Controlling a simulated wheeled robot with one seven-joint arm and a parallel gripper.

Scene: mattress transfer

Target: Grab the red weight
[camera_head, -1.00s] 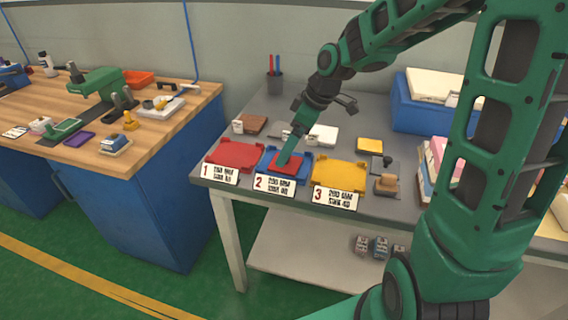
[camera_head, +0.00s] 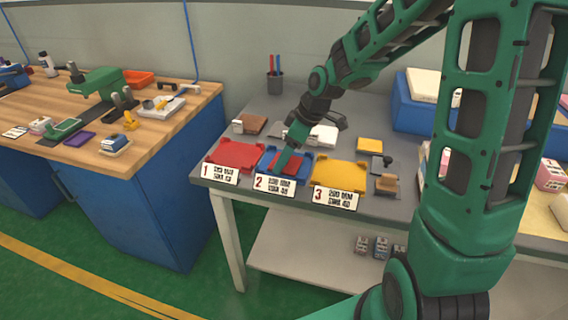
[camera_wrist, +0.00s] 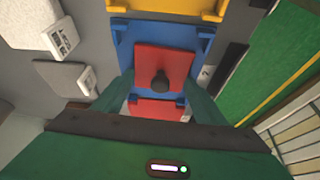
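In the head view the red weight (camera_head: 291,166) is partly hidden by my gripper (camera_head: 281,164), above the blue tray (camera_head: 306,178) behind label 2. In the wrist view my gripper (camera_wrist: 160,84) is open, with one green finger on each side of the plate's near part. The fingers look apart from the plate, but contact is hard to tell.
A red tray (camera_head: 236,153) stands left of the blue one and a yellow tray (camera_head: 339,173) right of it, close by. White blocks (camera_head: 323,135), a brown block (camera_head: 252,124), a pen cup (camera_head: 275,82) and a blue bin (camera_head: 405,109) stand further back.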

